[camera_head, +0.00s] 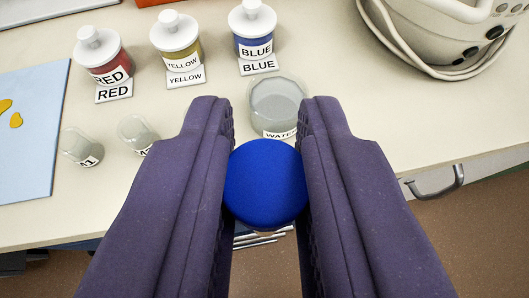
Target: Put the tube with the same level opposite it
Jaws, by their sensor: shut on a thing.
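My gripper (267,125) is shut on a blue round-topped thing (265,185), seen from above between the two purple fingers. Its lower part is mostly hidden, so I cannot tell whether it is a tube or a pipette bulb. It is over the bench's front edge. No tube that I can make out as such shows, and no liquid levels to compare. Two small clear cups, one marked A1 (82,147) and another with a partly hidden label (137,135), stand left of my gripper. A white rounded machine (440,40) sits at the upper right; its inside is out of view.
A clear WATER beaker (277,105) stands just beyond my fingertips. Lidded jars RED (103,58), YELLOW (178,42) and BLUE (253,28) stand behind. A light blue board (30,130) with yellow spots lies left. The bench (365,120) is clear right of the beaker. A drawer handle (440,187) juts out.

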